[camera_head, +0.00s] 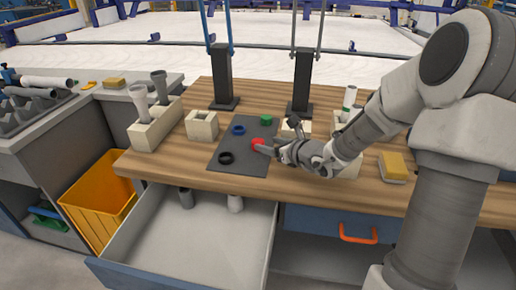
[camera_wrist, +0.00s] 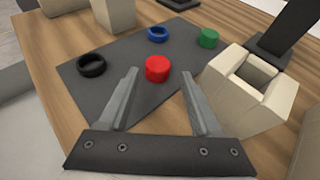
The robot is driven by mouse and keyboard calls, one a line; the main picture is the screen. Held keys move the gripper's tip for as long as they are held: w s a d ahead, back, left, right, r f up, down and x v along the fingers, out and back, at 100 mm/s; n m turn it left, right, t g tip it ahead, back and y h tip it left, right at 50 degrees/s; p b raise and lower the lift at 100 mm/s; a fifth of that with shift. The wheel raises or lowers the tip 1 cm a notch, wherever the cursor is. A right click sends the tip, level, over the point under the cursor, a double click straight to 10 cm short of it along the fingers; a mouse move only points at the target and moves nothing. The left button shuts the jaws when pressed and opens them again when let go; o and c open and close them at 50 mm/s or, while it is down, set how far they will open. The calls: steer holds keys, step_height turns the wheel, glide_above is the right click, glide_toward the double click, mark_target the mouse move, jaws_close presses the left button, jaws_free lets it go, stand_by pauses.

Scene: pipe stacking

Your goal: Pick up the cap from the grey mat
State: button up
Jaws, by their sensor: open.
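The grey mat (camera_head: 240,163) lies on the wooden workbench and holds several caps. A red cap (camera_wrist: 157,69) stands on the mat between and just beyond my fingertips; it also shows at my gripper's tip in the head view (camera_head: 257,142). A black ring-like cap (camera_wrist: 91,66) lies to the left, a blue ring-like cap (camera_wrist: 157,34) further back, and a green cap (camera_wrist: 208,38) at the back right. My gripper (camera_wrist: 158,72) is open and empty, low over the mat's right part. The frames do not show any contact with the red cap.
A beige square holder (camera_wrist: 245,87) stands close to my right finger. Another beige holder (camera_head: 202,125) and a block with grey pipes (camera_head: 157,122) stand left of the mat. Dark posts (camera_head: 221,80) rise behind. An open drawer (camera_head: 195,240) lies below the bench front. A yellow sponge (camera_head: 393,164) is right.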

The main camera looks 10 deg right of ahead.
mark_target(259, 142)
steer(key=b+x, duration=0.2)
steer(key=x, duration=0.3)
steer(key=shift+s+a+f, duration=0.15)
steer(key=shift+s, duration=0.05)
steer(key=shift+w+a+f, duration=0.1)
steer(key=shift+w+a, duration=0.05)
steer(key=shift+w, duration=0.25)
jaws_close()
